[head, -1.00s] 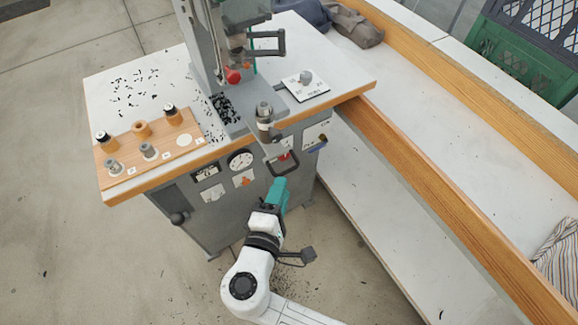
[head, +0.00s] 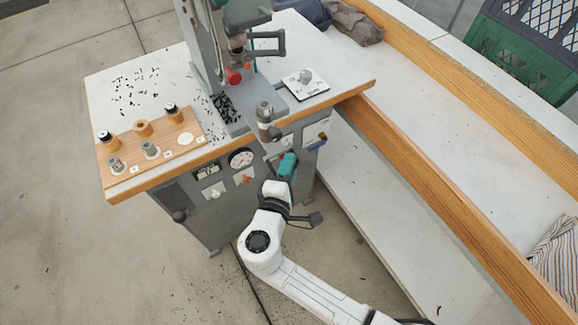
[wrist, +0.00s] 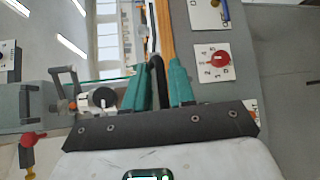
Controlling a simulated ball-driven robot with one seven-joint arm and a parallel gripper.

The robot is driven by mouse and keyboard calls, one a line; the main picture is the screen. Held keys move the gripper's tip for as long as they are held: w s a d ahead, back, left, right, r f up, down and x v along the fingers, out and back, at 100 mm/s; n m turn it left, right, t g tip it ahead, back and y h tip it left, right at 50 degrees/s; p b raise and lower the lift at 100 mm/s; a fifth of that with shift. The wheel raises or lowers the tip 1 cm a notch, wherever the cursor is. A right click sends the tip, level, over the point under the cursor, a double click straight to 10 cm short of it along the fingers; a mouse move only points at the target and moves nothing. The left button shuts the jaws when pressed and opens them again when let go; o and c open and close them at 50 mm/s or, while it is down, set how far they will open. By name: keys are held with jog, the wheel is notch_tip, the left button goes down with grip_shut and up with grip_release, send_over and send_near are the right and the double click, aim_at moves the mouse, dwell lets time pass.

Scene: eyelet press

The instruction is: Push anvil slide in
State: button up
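The anvil slide (head: 274,147) is a grey bar sticking out from the front edge of the eyelet press, with a metal anvil post (head: 264,112) standing on it. My gripper (head: 288,162) is at the slide's outer end, in front of the press cabinet, and covers the slide's dark loop handle in the head view. In the wrist view, the dark handle bar (wrist: 157,82) lies between the two teal fingers of my gripper (wrist: 162,85), with hardly any gap on either side. The fingers look closed on it.
A wooden die board (head: 152,145) with several dies sits at left on the white top. A dial plate (head: 305,86) lies right of the press. The cabinet front carries gauges and switches. A bench with a wooden rail (head: 440,200) runs along the right.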

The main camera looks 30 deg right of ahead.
aim_at(265, 135)
jog(key=shift+f, duration=0.15)
grip_shut()
jog(key=shift+f, duration=0.15)
jog(key=shift+w, duration=0.1)
jog(key=w+b, duration=0.6)
jog(key=w, duration=0.5)
jog(key=shift+f+b, duration=0.2)
jog(key=shift+b, duration=0.15)
jog(key=shift+w+r, duration=0.25)
jog(key=shift+w, duration=0.05)
jog(key=shift+o, duration=1.6)
grip_release()
jog(key=shift+w, duration=0.15)
